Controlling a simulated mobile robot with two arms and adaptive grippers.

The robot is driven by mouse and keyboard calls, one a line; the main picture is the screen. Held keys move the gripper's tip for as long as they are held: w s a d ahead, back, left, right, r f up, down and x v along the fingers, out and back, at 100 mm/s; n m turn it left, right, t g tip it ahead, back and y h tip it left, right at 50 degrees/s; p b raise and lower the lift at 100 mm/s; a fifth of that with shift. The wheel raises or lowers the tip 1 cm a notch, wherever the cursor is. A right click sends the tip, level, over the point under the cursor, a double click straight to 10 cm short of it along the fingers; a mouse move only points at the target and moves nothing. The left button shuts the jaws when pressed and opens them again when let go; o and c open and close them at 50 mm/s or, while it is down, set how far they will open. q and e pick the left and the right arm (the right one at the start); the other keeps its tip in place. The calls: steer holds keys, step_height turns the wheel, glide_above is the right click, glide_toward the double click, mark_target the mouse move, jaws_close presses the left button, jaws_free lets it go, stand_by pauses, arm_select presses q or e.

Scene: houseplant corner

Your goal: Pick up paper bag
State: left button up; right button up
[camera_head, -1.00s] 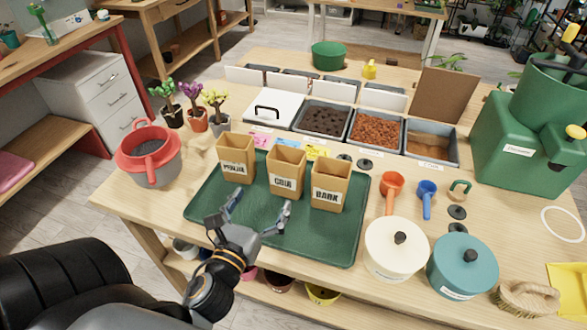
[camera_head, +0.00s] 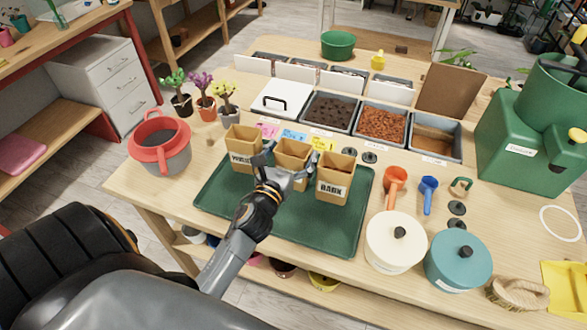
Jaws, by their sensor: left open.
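Three brown paper bags stand upright in a row on a dark green tray (camera_head: 318,232). The left bag (camera_head: 243,146) has a label partly covered by my gripper. The middle bag (camera_head: 293,152) is mostly hidden low down by my gripper, which covers its label. The right bag (camera_head: 335,180) reads "BARK" and is unobstructed. My left gripper (camera_head: 284,160) is open, with its fingers spread at the front of the middle bag, one towards each side. I cannot tell whether they touch it. My right gripper is not in view.
A red-rimmed grey pot (camera_head: 160,145) stands left of the tray. A cream lidded pot (camera_head: 395,243), a teal lidded pot (camera_head: 458,260), an orange scoop (camera_head: 395,180) and a blue scoop (camera_head: 428,190) are at right. Bins of soil (camera_head: 328,112) and bark (camera_head: 383,123) stand behind the bags.

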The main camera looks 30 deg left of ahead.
arm_select(q)
steer(key=shift+w+a, duration=0.15)
steer(key=shift+w, duration=0.4)
steer(key=shift+s, duration=0.1)
steer(key=shift+c, duration=0.2)
steer(key=c, duration=1.2)
steer(key=shift+r, duration=0.1)
